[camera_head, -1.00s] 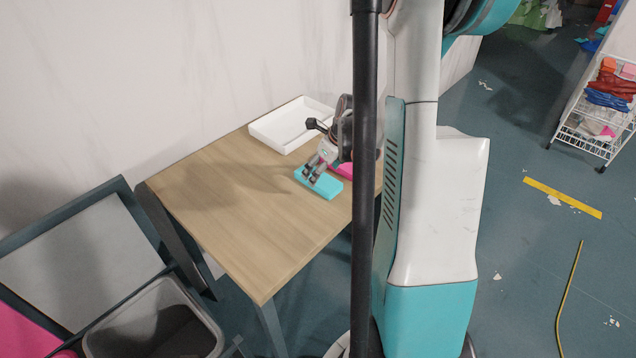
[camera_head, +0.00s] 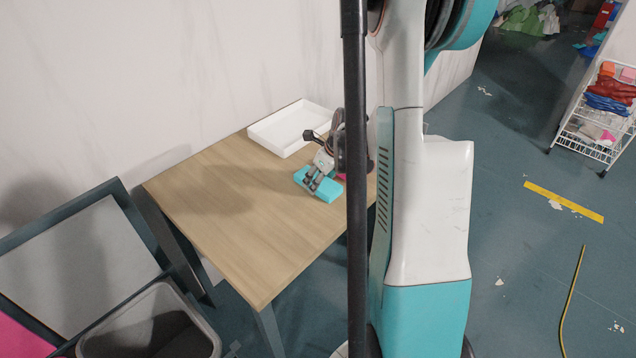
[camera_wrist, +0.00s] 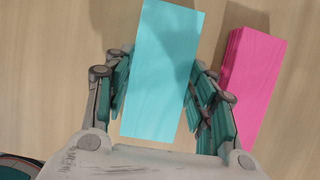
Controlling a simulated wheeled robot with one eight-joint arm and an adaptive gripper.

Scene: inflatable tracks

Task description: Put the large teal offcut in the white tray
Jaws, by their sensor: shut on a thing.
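The large teal offcut (camera_head: 318,187) is a flat rectangular block on the wooden table, near its right side. In the wrist view the teal offcut (camera_wrist: 163,75) lies between the two fingers. My gripper (camera_head: 316,180) is shut on it from above; in the wrist view my gripper (camera_wrist: 160,95) has a finger against each long side. I cannot tell whether the block is lifted off the table. The white tray (camera_head: 267,137) stands behind the block on the table, against the wall, and looks empty.
A pink offcut (camera_wrist: 252,85) lies close to the right of my gripper, beside the teal one; only a sliver shows in the head view. The wooden table (camera_head: 240,230) is bare at its front and left. A grey bin (camera_head: 160,315) stands before it.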

